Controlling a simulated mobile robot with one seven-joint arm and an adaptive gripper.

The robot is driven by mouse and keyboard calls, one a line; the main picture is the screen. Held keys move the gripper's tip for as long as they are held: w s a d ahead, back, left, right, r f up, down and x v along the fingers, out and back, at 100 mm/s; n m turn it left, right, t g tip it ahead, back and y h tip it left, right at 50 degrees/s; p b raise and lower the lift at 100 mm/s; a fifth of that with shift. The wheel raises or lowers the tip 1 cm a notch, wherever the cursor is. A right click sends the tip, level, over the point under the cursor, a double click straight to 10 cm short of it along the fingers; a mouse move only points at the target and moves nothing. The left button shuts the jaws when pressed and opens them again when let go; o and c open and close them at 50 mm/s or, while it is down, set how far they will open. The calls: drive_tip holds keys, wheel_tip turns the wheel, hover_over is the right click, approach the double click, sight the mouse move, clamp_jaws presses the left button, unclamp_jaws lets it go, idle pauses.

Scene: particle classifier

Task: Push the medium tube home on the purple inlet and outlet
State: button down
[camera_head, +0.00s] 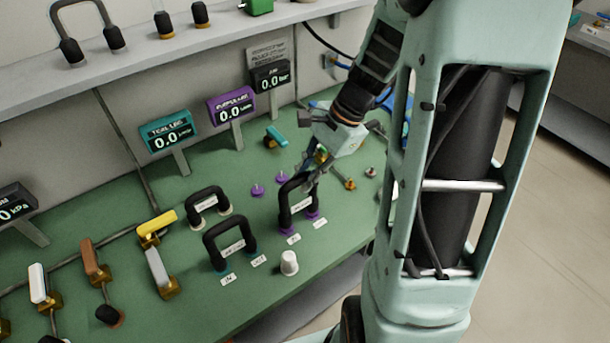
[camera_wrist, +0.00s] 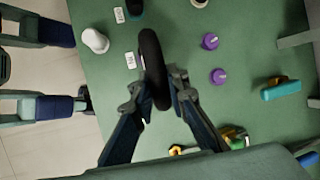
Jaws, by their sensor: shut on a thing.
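The black U-shaped tube (camera_head: 286,205) stands upright, its two ends down at the purple inlet and outlet (camera_head: 313,214) on the green bench. Purple shows at both feet; I cannot tell how deep the ends sit. My gripper (camera_head: 311,178) is at the tube's top bar, coming from above. In the wrist view my gripper (camera_wrist: 157,90) is shut on the tube (camera_wrist: 152,55), one finger on each side.
Two purple knobs (camera_head: 257,190) stand behind the tube. A purple display (camera_head: 232,108) stands behind. A teal-handled valve (camera_wrist: 281,90) is at right.

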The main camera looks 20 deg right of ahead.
drive_tip(key=shift+f+b, duration=0.55)
drive_tip(key=shift+f, duration=0.3)
drive_tip(key=c, duration=1.8)
unclamp_jaws()
drive_tip(key=shift+r, duration=0.1)
drive_tip(key=v, duration=1.2)
